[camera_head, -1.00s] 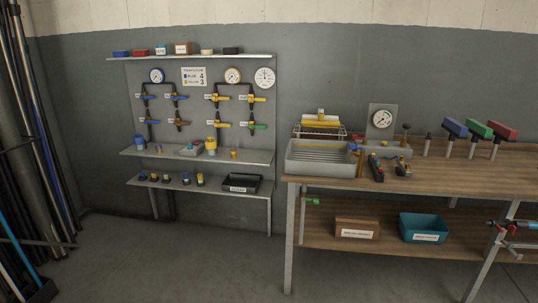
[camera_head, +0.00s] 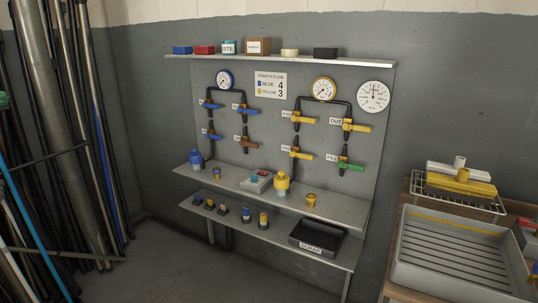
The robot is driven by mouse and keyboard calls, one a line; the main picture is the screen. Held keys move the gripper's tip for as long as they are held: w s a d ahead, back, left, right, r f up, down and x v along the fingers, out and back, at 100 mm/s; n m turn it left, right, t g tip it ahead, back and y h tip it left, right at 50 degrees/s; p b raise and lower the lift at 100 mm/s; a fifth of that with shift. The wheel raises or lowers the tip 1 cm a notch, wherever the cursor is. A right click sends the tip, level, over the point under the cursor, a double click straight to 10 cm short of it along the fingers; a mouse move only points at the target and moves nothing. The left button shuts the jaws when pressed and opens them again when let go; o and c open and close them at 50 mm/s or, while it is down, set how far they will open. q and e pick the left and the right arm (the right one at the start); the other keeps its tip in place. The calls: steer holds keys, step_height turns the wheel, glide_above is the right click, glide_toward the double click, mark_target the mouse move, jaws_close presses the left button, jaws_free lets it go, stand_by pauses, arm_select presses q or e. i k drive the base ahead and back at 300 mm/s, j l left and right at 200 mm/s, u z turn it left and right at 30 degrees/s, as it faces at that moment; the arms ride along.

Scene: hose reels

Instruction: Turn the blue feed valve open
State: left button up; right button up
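A grey panel (camera_head: 270,150) on the wall holds two pipe runs. An orange-brown handle (camera_head: 245,139) sits at lower right. The blue handles point sideways to the right, across their pipes. Small white labels sit beside the valves, too small to read surely, so I cannot tell which is the feed valve. Neither of my grippers is in view.
A yellow-handled run with one green handle (camera_head: 350,166) is to the right. Two shelves below hold a blue bottle (camera_head: 196,160), a yellow bottle (camera_head: 281,184) and a black tray (camera_head: 317,239). Poles (camera_head: 70,130) stand at left. A bench with a grey tray (camera_head: 455,285) is at right.

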mark_target(217, 137)
steer(key=i+l+u, duration=0.1)
steer(key=i+u, duration=0.2)
steer(key=i, duration=0.2)
steer(key=i+l+u, duration=0.35)
steer(key=i, duration=0.2)
steer(key=j, duration=0.1)
